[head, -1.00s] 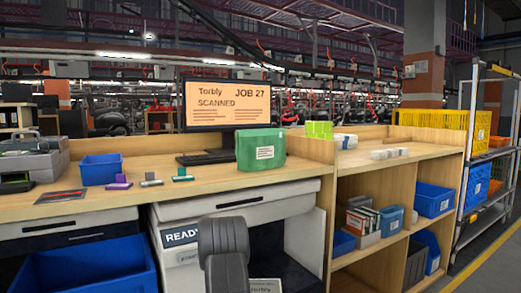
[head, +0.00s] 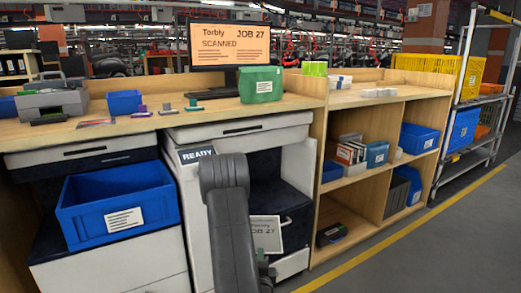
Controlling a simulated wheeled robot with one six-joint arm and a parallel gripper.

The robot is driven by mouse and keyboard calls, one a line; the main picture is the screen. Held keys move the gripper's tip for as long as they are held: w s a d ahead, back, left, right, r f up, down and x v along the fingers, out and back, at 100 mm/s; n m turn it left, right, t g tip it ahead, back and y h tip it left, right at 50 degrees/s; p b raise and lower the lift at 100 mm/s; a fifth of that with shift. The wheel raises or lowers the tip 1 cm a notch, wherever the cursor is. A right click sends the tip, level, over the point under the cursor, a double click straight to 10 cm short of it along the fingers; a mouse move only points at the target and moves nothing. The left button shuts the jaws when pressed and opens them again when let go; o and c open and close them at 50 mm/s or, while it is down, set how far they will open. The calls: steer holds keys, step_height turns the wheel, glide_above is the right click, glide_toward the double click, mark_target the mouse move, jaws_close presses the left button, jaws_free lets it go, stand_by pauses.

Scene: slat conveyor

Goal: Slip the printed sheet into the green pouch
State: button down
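The green pouch (head: 261,85) stands upright on the desk to the right of the monitor, with a white label on its front. The printed sheet (head: 266,231), white and marked JOB 27, is upright in front of the desk's open lower bay. My gripper (head: 264,256) is low in the view at the sheet's lower edge and appears shut on it. My dark arm hides part of the desk front, and the fingers are small and partly hidden. The sheet is well below and apart from the pouch.
The wooden desk (head: 150,123) holds a monitor (head: 230,42), a grey machine (head: 52,100), a blue bin (head: 124,102) and several staplers. A large blue crate (head: 118,205) sits in front at left. Shelves (head: 318,180) stand at right. Floor is clear at lower right.

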steer(key=s+r+p, duration=0.3)
steer(key=r+p, duration=2.1)
steer(key=p, duration=1.1)
